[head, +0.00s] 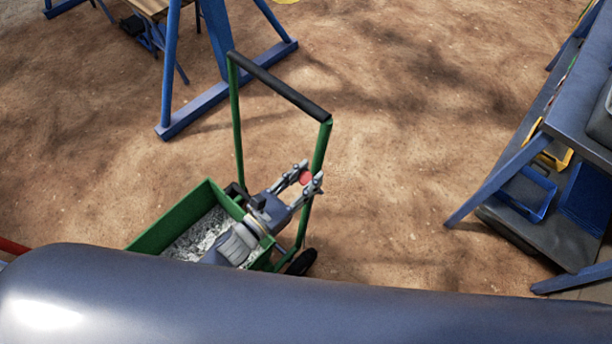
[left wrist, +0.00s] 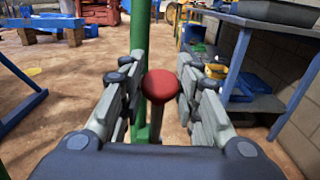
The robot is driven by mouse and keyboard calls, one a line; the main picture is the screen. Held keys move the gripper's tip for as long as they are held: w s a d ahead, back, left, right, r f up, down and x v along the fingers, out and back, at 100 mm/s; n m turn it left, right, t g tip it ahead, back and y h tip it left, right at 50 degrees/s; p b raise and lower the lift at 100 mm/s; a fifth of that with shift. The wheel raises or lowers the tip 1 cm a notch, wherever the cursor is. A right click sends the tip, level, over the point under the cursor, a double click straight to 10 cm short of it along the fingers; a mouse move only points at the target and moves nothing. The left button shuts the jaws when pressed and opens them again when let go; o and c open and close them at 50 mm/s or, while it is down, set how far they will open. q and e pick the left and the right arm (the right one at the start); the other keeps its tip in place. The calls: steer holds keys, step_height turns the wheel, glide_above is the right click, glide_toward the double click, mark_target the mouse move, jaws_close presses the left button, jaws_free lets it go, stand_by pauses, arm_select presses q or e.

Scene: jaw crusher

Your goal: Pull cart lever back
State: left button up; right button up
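A green cart (head: 172,212) with grey rubble (head: 198,236) in its tray stands on the dirt floor. Its tall green handle has a black grip bar (head: 278,86). The cart lever ends in a red knob (head: 305,178), which also shows in the left wrist view (left wrist: 160,86). My left gripper (head: 308,179) is open around the knob, with a finger on each side and visible gaps in the left wrist view (left wrist: 160,90). The green handle post (left wrist: 141,60) is just beyond the knob, slightly left. Most of the lever's shaft is hidden. My right gripper is not seen.
A blue metal stand (head: 190,117) is behind the cart at upper left. A blue workbench (head: 577,105) with trays beneath is at right. A large dark-blue cylindrical surface crosses the bottom of the head view. Open dirt floor (head: 405,180) lies right of the cart.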

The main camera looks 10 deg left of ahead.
arm_select(q)
jaws_close()
steer(key=w+r+p, duration=0.1)
steer(key=p, duration=0.2)
steer(key=shift+d+g+y, duration=0.3)
steer(key=shift+d+g, duration=0.1)
steer(key=shift+x, duration=0.9)
steer(key=shift+w+d, duration=0.15)
steer(key=shift+w, duration=0.1)
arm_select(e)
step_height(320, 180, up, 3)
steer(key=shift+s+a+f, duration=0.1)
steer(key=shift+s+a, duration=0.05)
arm_select(q)
steer(key=o, duration=0.8)
jaws_free()
steer(key=shift+c, duration=0.2)
steer(key=shift+s, duration=0.1)
steer(key=v, duration=1.1)
steer(key=shift+s+a+r, duration=0.25)
steer(key=shift+r, duration=0.05)
